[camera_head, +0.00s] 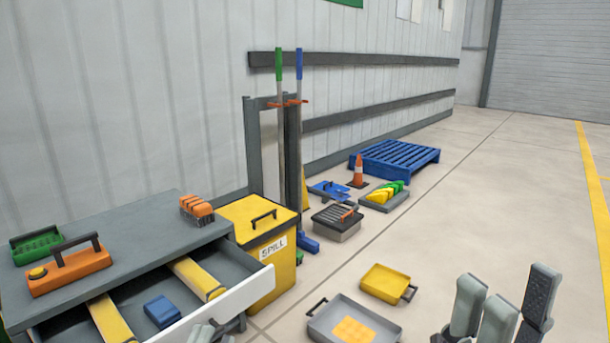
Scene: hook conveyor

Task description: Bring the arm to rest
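My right gripper (512,292) is in the lower right corner, with its grey fingers pointing up and spread apart. It is open, and nothing shows between the fingers. Only the tips of my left gripper (208,333) show at the bottom edge, in front of the open drawer (240,292). The rest of it is out of the picture, so I cannot tell whether it is open or shut. The arms themselves are mostly out of view.
A grey cabinet (150,235) with the open drawer stands at left, beside a yellow spill bin (262,290). A yellow tray (387,283) and a grey tray (325,322) lie on the floor. A blue pallet (395,158) lies farther back. The floor at right is clear.

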